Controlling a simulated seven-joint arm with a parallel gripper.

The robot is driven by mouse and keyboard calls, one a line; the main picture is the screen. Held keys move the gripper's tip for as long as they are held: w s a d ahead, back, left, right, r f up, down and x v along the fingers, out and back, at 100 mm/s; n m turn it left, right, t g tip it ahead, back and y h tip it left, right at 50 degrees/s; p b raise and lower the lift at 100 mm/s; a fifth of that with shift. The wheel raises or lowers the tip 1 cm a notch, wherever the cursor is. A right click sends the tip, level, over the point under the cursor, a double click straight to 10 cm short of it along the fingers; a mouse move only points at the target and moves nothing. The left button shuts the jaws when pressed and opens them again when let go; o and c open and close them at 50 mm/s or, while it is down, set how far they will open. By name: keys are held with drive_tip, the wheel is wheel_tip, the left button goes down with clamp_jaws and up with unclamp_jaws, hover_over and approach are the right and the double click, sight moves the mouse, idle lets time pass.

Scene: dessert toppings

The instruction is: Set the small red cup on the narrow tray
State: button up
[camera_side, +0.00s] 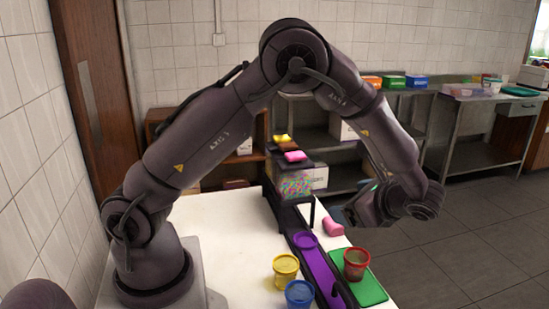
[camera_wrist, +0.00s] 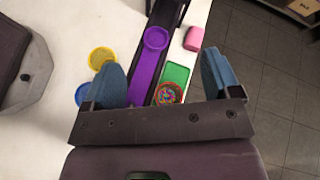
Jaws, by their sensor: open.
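The small red cup (camera_side: 356,263) stands upright on the green tray (camera_side: 372,290) at the table's right front. In the wrist view the red cup (camera_wrist: 168,93) holds colourful sprinkles and lies between my open fingers in the picture, with its lower edge partly hidden by the gripper body. The green tray (camera_wrist: 177,74) shows beyond it. A long, narrow purple strip (camera_side: 322,269) runs beside the green tray on its left, in a dark frame. My gripper (camera_wrist: 165,80) is open and empty. In the side view it is mostly hidden behind my wrist, above the table's right side.
A purple round piece (camera_side: 305,240) sits on the strip. Yellow (camera_side: 286,268) and blue (camera_side: 299,293) cups stand left of the strip. A pink block (camera_side: 333,226) lies behind the green tray. A dispenser with sprinkles (camera_side: 295,185) stands at the strip's far end. The table's left is clear.

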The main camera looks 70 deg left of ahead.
drive_tip(key=s+d+r+n+t+h, duration=0.2)
drive_tip(key=s+r+n+t+h, duration=0.2)
drive_tip(key=s+r, duration=0.3)
drive_tip(key=s+d+r+n+t+h, duration=0.3)
drive_tip(key=s+r+n+h, duration=0.4)
drive_tip(key=s, duration=0.4)
drive_tip(key=shift+s+r+n+t+h, duration=0.25)
drive_tip(key=shift+r+n+t+h, duration=0.1)
drive_tip(key=shift+t, duration=0.45)
drive_tip(key=shift+d, duration=0.1)
